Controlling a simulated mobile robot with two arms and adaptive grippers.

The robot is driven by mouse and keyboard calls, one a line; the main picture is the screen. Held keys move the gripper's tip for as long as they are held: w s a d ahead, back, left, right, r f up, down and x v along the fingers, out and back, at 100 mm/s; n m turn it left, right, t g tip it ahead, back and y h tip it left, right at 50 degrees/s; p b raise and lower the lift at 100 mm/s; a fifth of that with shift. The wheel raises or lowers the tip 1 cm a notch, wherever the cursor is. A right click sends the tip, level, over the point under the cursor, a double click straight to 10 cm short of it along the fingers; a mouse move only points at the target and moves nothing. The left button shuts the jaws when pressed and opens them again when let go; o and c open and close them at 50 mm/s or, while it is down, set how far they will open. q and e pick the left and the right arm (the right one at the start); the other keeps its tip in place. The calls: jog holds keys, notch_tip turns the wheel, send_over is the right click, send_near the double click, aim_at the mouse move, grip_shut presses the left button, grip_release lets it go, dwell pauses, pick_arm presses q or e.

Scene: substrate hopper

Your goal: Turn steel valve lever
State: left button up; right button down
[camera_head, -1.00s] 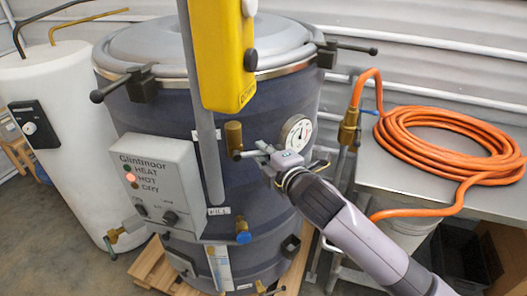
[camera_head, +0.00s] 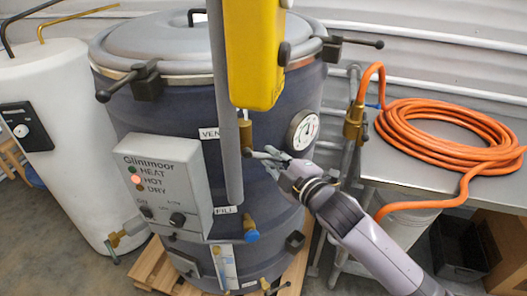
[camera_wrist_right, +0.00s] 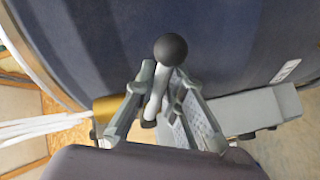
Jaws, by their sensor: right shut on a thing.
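The steel valve lever (camera_wrist_right: 157,92) has a black ball end (camera_wrist_right: 171,48) and shows between the fingers in the right wrist view. In the head view its dark knob (camera_head: 247,152) shows just below the brass valve (camera_head: 246,132) on the blue-grey tank. My right gripper (camera_head: 268,156) reaches in from the lower right, close to the tank wall. It is shut on the lever; its fingers (camera_wrist_right: 165,98) lie on both sides of the rod, with the ball beyond the tips. The fingers partly hide the lever in the head view. My left gripper is out of view.
A round gauge (camera_head: 303,130) sits above the gripper. A control box (camera_head: 163,180) is at left. A coiled orange hose (camera_head: 440,138) lies on the bench at right.

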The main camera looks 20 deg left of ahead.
jog(key=shift+s+a+f+m+y+b, duration=0.1)
jog(key=shift+a+f+m+y+b, duration=0.1)
jog(key=shift+f+m, duration=0.2)
jog(key=shift+s+a+f+m+y+b, duration=0.1)
jog(key=shift+f+m+y+b, duration=0.15)
jog(key=shift+m, duration=0.25)
jog(key=shift+s+a+f+m+t+y+b, duration=0.1)
jog(key=shift+s+a+f+m+t+b, duration=0.55)
jog(key=shift+m, duration=1.35)
jog(key=shift+s+a+f+m+t+y+b, duration=0.25)
jog(key=shift+a+m+t, duration=0.4)
jog(key=shift+m, duration=1.35)
jog(key=shift+s+a+f+m+t+b, duration=0.4)
jog(key=shift+a+m, duration=0.5)
jog(key=shift+m, duration=1.1)
jog(key=shift+s+f, duration=0.1)
jog(key=c, duration=1.7)
grip_release()
jog(key=shift+o, duration=0.2)
jog(key=v, duration=1.2)
